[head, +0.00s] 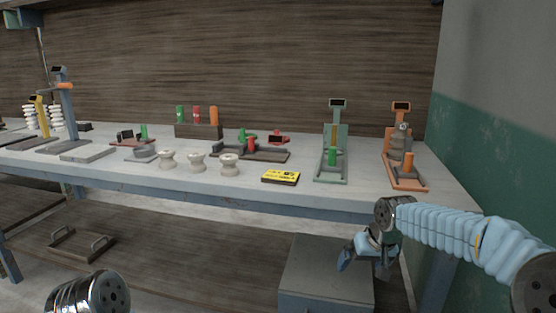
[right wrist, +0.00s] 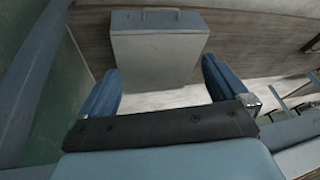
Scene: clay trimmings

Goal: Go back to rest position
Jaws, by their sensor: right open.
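My right gripper (head: 362,252) hangs at the end of the light blue right arm, in front of the workbench's front edge and below its top. In the right wrist view its two blue fingers (right wrist: 162,88) are wide apart with nothing between them. A grey box with a handle (right wrist: 158,45) shows beyond the fingers. Of my left arm only a metal joint shows at the bottom left of the head view; its gripper is out of view.
The workbench (head: 230,187) holds white spools (head: 196,162), a yellow-black box (head: 281,177), a green stand (head: 333,150) and an orange stand (head: 404,155). The grey box (head: 325,275) stands below. A wooden tray (head: 68,245) lies on the lower shelf. A green-grey wall (head: 490,140) bounds the right.

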